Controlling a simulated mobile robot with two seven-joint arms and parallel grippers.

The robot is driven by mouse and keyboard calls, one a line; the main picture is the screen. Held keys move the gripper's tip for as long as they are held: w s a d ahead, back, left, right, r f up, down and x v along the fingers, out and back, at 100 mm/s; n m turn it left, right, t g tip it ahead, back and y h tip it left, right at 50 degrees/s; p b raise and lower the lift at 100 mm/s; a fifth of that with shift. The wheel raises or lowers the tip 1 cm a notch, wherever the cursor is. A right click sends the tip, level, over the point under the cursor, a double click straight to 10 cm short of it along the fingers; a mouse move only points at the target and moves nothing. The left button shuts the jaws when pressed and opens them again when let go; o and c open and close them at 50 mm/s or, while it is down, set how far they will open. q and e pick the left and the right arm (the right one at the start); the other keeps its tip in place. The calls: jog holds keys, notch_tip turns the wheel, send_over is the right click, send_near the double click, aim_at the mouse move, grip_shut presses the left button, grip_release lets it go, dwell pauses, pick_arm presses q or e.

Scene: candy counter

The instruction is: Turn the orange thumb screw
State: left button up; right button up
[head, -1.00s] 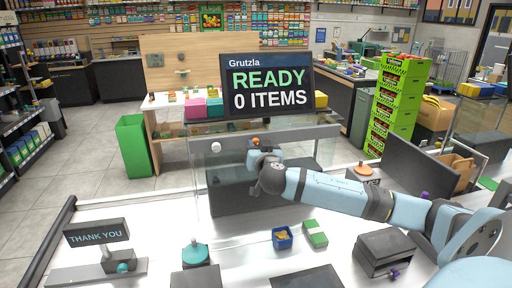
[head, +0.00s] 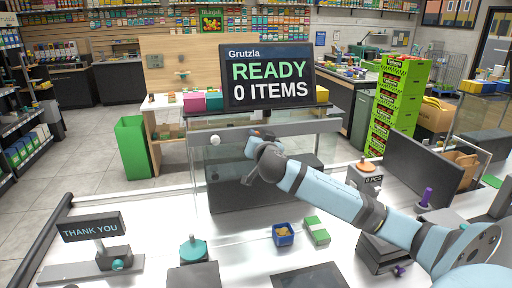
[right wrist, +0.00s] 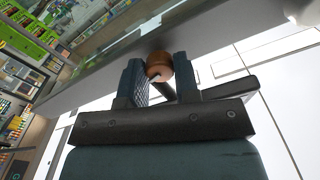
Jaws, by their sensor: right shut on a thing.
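The orange thumb screw (right wrist: 158,66) shows in the right wrist view as a rounded orange-brown knob below the long edge of the glass case. My right gripper (right wrist: 158,78) is shut on it, with one dark finger on each side. In the head view my right gripper (head: 258,134) is at the front of the case's upper rail, and it mostly hides the screw there. My left gripper is in neither view.
A white knob (head: 215,140) sits on the same case to the left. A display (head: 267,77) reading "READY 0 ITEMS" stands above. A blue bin (head: 283,235), a green-and-white box (head: 316,231) and a teal-topped device (head: 194,250) are on the counter in front.

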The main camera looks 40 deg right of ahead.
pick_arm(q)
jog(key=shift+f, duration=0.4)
pick_arm(e)
jog(key=shift+f+m, duration=0.2)
jog(key=shift+m, duration=0.2)
jog(key=shift+f+m+b, duration=0.1)
jog(key=shift+m+b, duration=0.7)
jog(key=shift+b, duration=0.4)
jog(key=o, duration=0.6)
jog(key=shift+r, duration=0.3)
jog(key=shift+c, duration=0.2)
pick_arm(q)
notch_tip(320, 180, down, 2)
pick_arm(e)
jog(key=shift+s, duration=0.1)
